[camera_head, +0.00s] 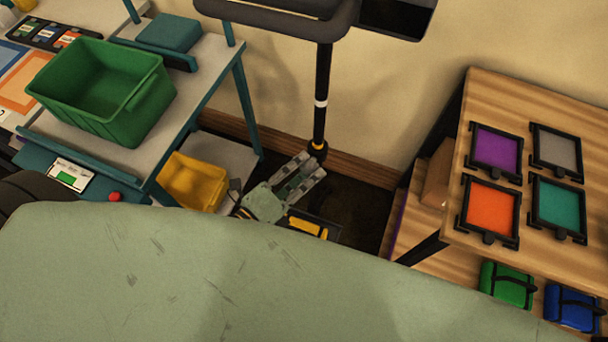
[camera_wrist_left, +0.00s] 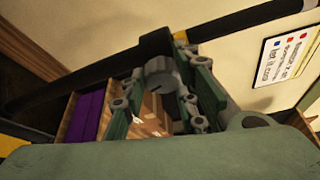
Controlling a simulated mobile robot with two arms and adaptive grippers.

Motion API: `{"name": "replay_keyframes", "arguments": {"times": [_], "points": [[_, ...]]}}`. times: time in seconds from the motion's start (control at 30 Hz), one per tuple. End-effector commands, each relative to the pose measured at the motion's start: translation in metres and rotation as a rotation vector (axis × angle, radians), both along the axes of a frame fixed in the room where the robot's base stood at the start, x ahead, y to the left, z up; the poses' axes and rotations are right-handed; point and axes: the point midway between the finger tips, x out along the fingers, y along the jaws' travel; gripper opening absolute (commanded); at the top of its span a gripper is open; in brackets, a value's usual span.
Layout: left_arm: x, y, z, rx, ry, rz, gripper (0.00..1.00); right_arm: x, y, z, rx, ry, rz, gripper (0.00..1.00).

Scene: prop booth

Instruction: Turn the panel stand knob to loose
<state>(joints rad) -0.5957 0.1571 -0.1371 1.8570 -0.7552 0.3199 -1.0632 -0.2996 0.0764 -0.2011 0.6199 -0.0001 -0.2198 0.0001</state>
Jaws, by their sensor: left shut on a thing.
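The panel stand is a black pole (camera_head: 323,75) with a white band and a yellow ring low down; it also crosses the left wrist view as a dark bar (camera_wrist_left: 85,80). The round grey knob (camera_wrist_left: 160,73) sits at the pole, between the fingers of my left gripper (camera_wrist_left: 163,92). In the head view my left gripper (camera_head: 311,165) reaches up to the pole just below the yellow ring, its fingers closed around the knob. The knob is hidden there, and its setting cannot be read. My right gripper is not in view.
A table with a green bin (camera_head: 140,112) stands at the left, a yellow bin (camera_head: 193,182) below it. At the right is a wooden shelf (camera_head: 565,98) with several coloured frames. A sign (camera_wrist_left: 285,62) hangs on the wall. My own green body part fills the front.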

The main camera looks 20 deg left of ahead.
Motion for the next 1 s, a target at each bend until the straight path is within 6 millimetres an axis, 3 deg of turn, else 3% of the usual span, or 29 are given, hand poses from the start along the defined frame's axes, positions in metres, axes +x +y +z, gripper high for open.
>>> {"name": "replay_keyframes", "arguments": {"times": [0.03,0.5,1.0], "points": [[-0.001,0.005,-0.012,-0.033,0.016,0.010,0.01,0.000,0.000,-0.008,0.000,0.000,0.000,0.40],[-0.002,0.001,-0.014,-0.367,0.030,0.010,0.01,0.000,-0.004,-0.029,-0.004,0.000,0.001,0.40],[-0.003,-0.001,-0.013,-0.461,0.035,0.006,0.01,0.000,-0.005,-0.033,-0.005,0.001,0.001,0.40]]}}
